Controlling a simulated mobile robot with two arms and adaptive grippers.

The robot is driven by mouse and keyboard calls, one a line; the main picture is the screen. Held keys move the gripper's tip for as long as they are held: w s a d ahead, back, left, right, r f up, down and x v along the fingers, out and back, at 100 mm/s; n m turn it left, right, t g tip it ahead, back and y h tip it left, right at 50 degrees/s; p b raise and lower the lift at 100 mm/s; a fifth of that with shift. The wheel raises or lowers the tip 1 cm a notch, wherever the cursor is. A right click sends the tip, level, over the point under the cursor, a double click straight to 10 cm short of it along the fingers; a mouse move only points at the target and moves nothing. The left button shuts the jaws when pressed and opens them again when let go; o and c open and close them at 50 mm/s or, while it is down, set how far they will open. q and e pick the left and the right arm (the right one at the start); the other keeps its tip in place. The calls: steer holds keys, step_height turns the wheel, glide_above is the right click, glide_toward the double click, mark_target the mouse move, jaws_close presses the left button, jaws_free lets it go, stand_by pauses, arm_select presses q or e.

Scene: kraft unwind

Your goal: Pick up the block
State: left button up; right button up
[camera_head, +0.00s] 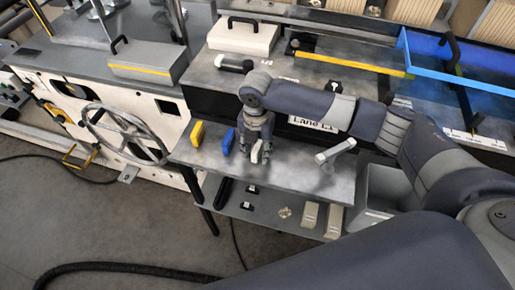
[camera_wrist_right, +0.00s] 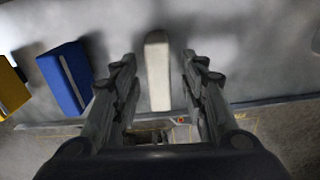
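A pale off-white block (camera_wrist_right: 158,75) lies on the grey metal shelf between the two fingers of my right gripper (camera_wrist_right: 158,80) in the wrist view. There is a clear gap on each side of it, so the gripper is open around it. In the head view the right gripper (camera_head: 257,152) points down at the shelf and partly hides the white block (camera_head: 256,153). A blue block (camera_head: 229,141) and a yellow block (camera_head: 197,133) stand to its left; the blue block (camera_wrist_right: 66,77) and yellow block (camera_wrist_right: 11,86) also show in the wrist view. My left gripper is not in view.
The shelf (camera_head: 300,178) has a white-and-grey cylindrical handle tool (camera_head: 335,152) on its right. A lower shelf (camera_head: 262,211) holds several small items. A machine with a handwheel (camera_head: 125,135) stands left, and a grey bin (camera_head: 385,190) right.

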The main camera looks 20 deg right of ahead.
steer(key=shift+f, duration=0.25)
jaws_close()
steer(key=shift+r, duration=0.2)
